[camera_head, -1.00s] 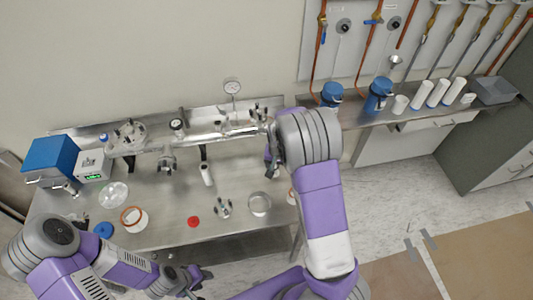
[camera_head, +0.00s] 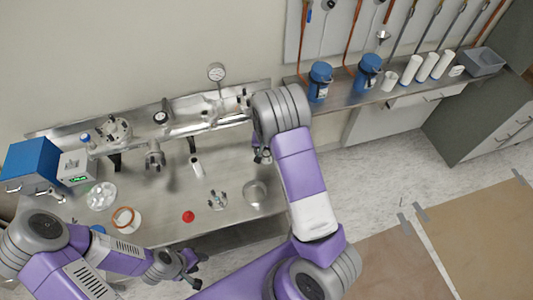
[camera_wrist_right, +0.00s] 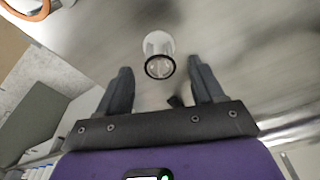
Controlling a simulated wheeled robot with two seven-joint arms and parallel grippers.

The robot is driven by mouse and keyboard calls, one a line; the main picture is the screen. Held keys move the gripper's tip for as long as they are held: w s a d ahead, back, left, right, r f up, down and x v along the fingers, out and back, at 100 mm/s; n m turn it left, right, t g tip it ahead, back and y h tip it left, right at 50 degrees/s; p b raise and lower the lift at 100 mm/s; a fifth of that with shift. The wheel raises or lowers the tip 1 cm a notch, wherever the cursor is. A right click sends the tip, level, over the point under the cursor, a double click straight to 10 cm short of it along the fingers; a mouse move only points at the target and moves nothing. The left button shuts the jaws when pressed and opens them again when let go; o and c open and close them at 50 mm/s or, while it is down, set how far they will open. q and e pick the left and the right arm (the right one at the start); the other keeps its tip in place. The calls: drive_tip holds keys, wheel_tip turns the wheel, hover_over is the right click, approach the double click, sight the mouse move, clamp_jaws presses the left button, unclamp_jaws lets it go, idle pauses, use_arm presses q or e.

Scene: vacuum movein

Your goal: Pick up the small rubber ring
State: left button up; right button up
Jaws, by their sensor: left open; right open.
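A black ring (camera_wrist_right: 160,66) sits around the top of a short white cylinder in the right wrist view; I cannot tell if it is the small rubber ring. My right gripper (camera_wrist_right: 162,88) is open and empty, with the cylinder showing beyond and between its fingertips. In the head view my right gripper (camera_head: 262,154) hangs over the right end of the metal bench (camera_head: 165,205), partly behind my arm. My left gripper (camera_head: 190,268) is open and empty in front of the bench. A larger orange ring (camera_head: 123,210) lies on a white round piece at the bench's left.
A red disc (camera_head: 188,216), a small metal fitting (camera_head: 218,200) and a round metal dish (camera_head: 255,194) stand along the bench front. A blue box (camera_head: 30,165) stands at the left end.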

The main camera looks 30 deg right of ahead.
drive_tip(key=shift+f, duration=0.25)
idle(0.4)
drive_tip(key=c, duration=1)
